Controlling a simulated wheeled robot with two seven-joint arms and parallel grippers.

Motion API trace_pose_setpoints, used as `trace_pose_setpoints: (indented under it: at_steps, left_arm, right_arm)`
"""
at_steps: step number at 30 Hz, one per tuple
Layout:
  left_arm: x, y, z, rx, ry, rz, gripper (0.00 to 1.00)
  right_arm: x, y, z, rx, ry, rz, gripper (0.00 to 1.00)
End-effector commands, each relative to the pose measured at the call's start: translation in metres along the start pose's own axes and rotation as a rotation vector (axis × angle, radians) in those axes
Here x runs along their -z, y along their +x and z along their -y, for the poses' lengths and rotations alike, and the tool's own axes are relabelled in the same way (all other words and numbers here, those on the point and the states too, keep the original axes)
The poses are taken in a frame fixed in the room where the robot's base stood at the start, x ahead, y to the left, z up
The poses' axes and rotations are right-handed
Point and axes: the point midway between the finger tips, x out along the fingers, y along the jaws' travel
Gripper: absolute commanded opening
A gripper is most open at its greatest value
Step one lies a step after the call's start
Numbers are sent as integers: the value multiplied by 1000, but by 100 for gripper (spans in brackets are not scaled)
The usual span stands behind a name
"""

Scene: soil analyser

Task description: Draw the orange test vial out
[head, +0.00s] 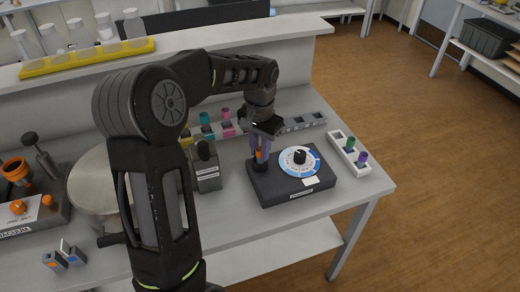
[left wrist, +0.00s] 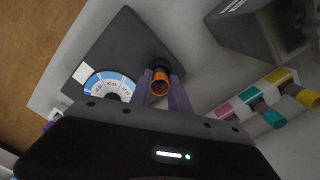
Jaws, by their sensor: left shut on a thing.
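The orange test vial (head: 259,155) stands upright at the left side of the dark analyser box (head: 312,192), which has a blue and white dial (head: 300,160). My left gripper (head: 260,150) points down over it, its purple-grey fingers on either side. In the left wrist view the vial (left wrist: 160,82) shows between the fingertips of the left gripper (left wrist: 161,88), which is shut on it. The vial's lower end meets a dark round socket on the analyser (left wrist: 128,50); how deep it sits cannot be told. My right gripper is not in view.
A white rack (head: 347,150) with green and purple vials stands to the right. A colour-marked rack (head: 228,131) with teal and pink vials lies behind. A small dark grey device (head: 206,170) stands left of the analyser. The table's front right is clear.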

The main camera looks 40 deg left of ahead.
Motion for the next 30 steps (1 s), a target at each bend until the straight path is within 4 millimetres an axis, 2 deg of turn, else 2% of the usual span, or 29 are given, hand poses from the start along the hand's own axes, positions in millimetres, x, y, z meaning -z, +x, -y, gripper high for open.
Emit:
trace_pose_setpoints:
  at_steps: [21,30]
  left_arm:
    - [0,-7,0,0,0,-1,0]
    - [0,-22,0,0,0,-2,0]
  right_arm:
    - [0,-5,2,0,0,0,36]
    - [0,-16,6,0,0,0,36]
